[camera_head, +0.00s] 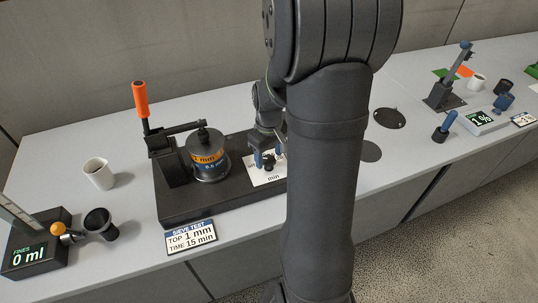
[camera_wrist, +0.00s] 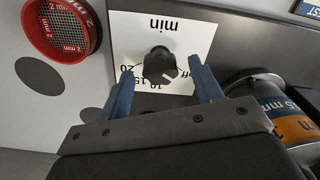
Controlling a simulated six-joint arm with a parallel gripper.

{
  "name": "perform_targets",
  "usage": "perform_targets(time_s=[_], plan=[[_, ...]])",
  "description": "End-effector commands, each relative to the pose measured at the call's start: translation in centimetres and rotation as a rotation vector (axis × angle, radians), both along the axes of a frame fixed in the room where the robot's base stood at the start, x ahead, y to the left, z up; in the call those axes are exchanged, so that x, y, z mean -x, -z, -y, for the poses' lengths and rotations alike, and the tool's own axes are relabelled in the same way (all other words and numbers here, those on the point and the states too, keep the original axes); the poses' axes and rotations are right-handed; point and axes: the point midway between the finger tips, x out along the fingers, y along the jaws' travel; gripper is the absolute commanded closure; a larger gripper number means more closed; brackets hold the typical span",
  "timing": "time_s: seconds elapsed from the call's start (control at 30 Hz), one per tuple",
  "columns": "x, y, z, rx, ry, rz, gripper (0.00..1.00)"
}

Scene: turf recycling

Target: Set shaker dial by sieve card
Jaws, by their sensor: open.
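The dial (camera_wrist: 158,62) is a black knob on a white plate (camera_wrist: 205,30) marked "min", with "off", 10, 15 and 20 partly visible, upside down in the wrist view. A pale mark on the knob points to the lower right there, near "off". My gripper (camera_head: 268,160) is open, its blue fingers on either side of the knob; contact cannot be told. The sieve card (camera_head: 190,236) reads "TOP 1 mm, TIME 15 min". The black shaker (camera_head: 190,208) holds a sieve stack (camera_head: 209,160) with an orange 1 mm band above a blue band.
An orange-handled lever (camera_head: 141,100) rises at the shaker's left. A white cup (camera_head: 98,173), a dark cup (camera_head: 100,224) and the "FINES 0 ml" unit (camera_head: 35,255) stand left. A red 2 mm sieve (camera_wrist: 65,52) lies beside the shaker. My arm hides the middle bench.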

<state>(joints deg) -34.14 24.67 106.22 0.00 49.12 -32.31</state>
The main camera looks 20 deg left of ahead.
Motion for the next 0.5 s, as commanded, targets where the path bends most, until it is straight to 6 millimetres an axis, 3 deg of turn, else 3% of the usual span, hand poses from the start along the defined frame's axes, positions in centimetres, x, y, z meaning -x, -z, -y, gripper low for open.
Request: perform_targets(time_s=[0.37,0.5], plan=[[0.00,0.58,0.00,0.000,0.000,0.000,0.41],[0.00,0.56,0.00,0.000,0.000,0.000,0.68]])
